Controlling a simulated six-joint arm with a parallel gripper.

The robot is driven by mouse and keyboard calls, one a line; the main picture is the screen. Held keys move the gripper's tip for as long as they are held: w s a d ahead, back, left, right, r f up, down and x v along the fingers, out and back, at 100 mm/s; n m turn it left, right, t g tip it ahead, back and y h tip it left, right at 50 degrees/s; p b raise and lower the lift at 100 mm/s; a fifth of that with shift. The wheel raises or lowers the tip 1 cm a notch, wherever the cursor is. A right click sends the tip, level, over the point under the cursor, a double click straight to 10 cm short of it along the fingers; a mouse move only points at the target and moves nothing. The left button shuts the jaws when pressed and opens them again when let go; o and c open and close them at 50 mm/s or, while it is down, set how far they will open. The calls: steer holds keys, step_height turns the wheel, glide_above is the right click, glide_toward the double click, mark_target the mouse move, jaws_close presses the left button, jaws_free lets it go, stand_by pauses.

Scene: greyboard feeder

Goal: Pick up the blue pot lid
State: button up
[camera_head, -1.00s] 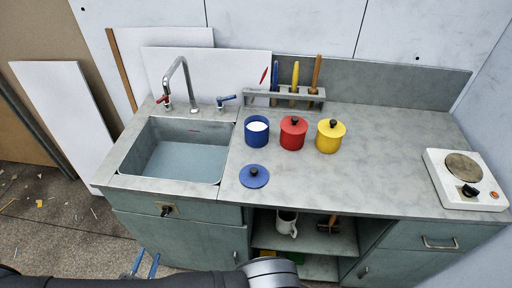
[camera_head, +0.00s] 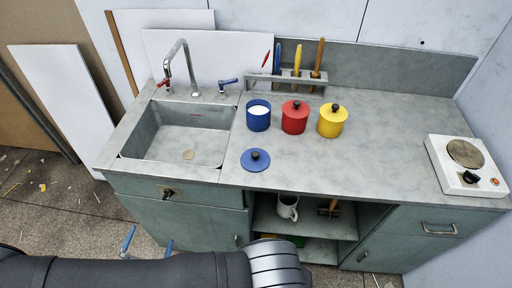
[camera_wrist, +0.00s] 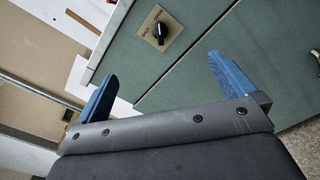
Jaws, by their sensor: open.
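The blue pot lid (camera_head: 255,160) lies flat on the grey counter, its dark knob up, to the right of the sink and in front of the open blue pot (camera_head: 258,116). My gripper (camera_head: 147,243) is low in front of the cabinet, below the counter edge and to the left of the lid. In the wrist view its two blue fingers (camera_wrist: 165,85) are spread wide with nothing between them. The wrist view faces the cabinet front, and the lid does not show there.
A red pot (camera_head: 294,118) and a yellow pot (camera_head: 332,121) with lids on stand right of the blue pot. A utensil rack (camera_head: 285,80) stands behind. The sink (camera_head: 180,135) is left, the hot plate (camera_head: 465,165) far right. The counter around the lid is clear.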

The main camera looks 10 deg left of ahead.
steer(key=w+d+r+m+g+h, duration=0.1)
steer(key=w+r+g+h, duration=0.2)
steer(key=w+r, duration=0.1)
steer(key=w+d+r+m+g+h, duration=0.2)
steer(key=w+r+h, duration=0.1)
steer(key=w, duration=0.3)
steer(key=w+d+r+m+g+h, duration=0.2)
steer(key=w+r+g+h, duration=0.1)
steer(key=w+r+h, duration=0.1)
steer(key=shift+w+d+r+g, duration=0.15)
steer(key=shift+w+r, duration=0.25)
steer(key=shift+r, duration=0.1)
steer(key=shift+w+d+r+g, duration=0.1)
steer(key=shift+w+r+g, duration=0.05)
steer(key=shift+w+r, duration=0.25)
steer(key=m+g+y, duration=0.6)
steer(key=g+y, duration=0.3)
glide_toward(255, 153)
steer(key=f, duration=0.6)
steer(key=d+f, duration=0.1)
steer(key=f, duration=0.3)
steer(key=shift+w+f, duration=0.1)
steer(key=c, duration=0.8)
